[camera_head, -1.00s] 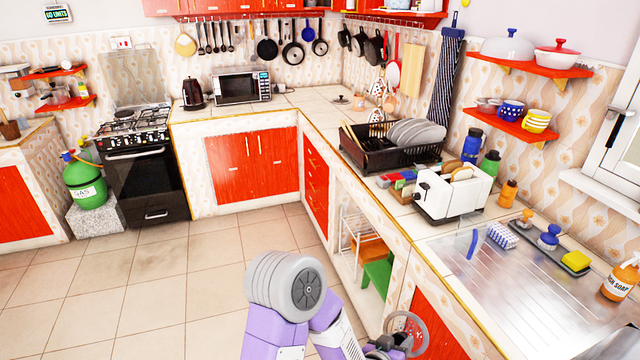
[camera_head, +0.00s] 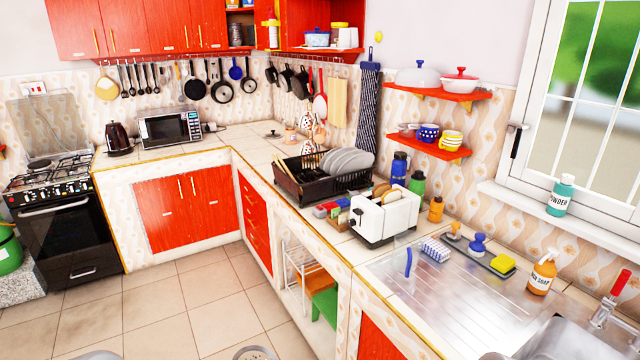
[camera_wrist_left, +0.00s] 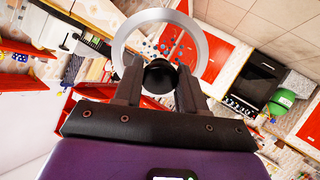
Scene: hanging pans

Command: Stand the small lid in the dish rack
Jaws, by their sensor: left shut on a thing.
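A small round lid (camera_wrist_left: 121,40) with a pale metal rim, a see-through middle and a black knob fills the top of the left wrist view. My left gripper (camera_wrist_left: 159,76) is shut on its knob, one finger on each side. In the head view only a curved rim, seemingly the same lid (camera_head: 255,352), shows at the bottom edge, over the floor and apart from the rack. The black dish rack (camera_head: 318,190) stands on the counter with several grey plates upright at its right side and wooden utensils at its left end. My right gripper is not in view.
A white toaster (camera_head: 372,222) and coloured boxes stand in front of the rack; bottles (camera_head: 398,168) stand to its right. Another lid (camera_head: 272,135) lies on the back counter. The counter's front edge and red cabinets (camera_head: 255,222) lie below the rack. Floor is open at left.

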